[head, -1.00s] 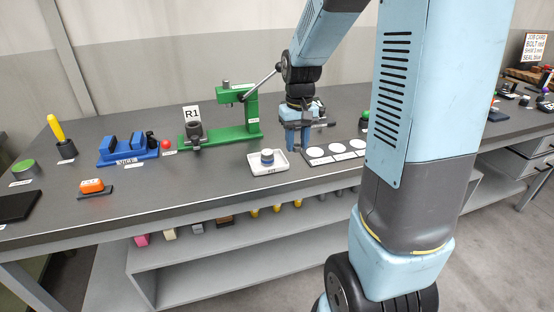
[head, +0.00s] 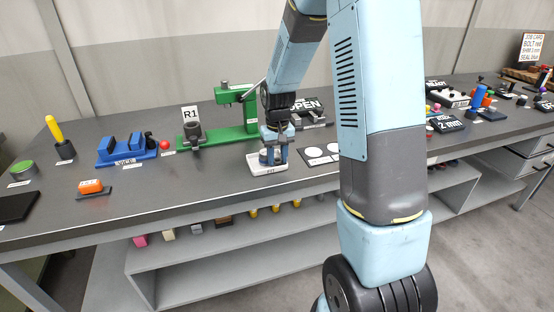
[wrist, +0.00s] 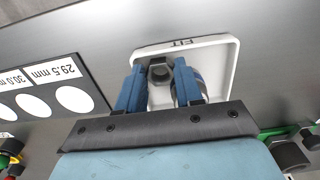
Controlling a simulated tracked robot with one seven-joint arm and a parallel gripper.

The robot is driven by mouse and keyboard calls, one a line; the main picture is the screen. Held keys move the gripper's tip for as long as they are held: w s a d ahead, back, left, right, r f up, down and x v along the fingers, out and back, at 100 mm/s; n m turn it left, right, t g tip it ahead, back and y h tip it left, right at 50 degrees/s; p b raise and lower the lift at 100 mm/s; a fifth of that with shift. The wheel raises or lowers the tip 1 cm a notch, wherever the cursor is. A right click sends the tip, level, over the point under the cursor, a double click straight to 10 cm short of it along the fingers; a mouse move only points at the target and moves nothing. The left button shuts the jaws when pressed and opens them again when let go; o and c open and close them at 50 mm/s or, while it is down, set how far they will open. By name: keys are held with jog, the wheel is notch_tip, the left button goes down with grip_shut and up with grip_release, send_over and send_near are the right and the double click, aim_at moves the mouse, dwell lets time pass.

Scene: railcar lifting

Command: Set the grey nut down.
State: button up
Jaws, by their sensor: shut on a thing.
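My gripper (head: 273,157) is low over the white tray (head: 284,167) labelled FIT. In the wrist view my gripper (wrist: 160,76) has its two blue fingers on either side of the dark grey nut (wrist: 159,72) and is shut on it. The nut is over the inside of the tray (wrist: 222,60), near its labelled edge. I cannot tell whether it touches the tray floor.
A card with white circles (wrist: 35,103), marked 29.5 mm and 30.0 mm, lies beside the tray. A green press (head: 222,134) stands behind and left of it. Bare grey tabletop lies in front of the tray.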

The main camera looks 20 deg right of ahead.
jog(key=shift+s+f, duration=0.4)
jog(key=shift+f, duration=0.15)
jog(key=o, duration=0.6)
jog(key=shift+w+f, duration=0.2)
jog(key=shift+w, duration=0.05)
jog(key=o, duration=0.3)
jog(key=shift+r, duration=0.15)
jog(key=shift+o, duration=0.2)
jog(key=shift+r, duration=0.15)
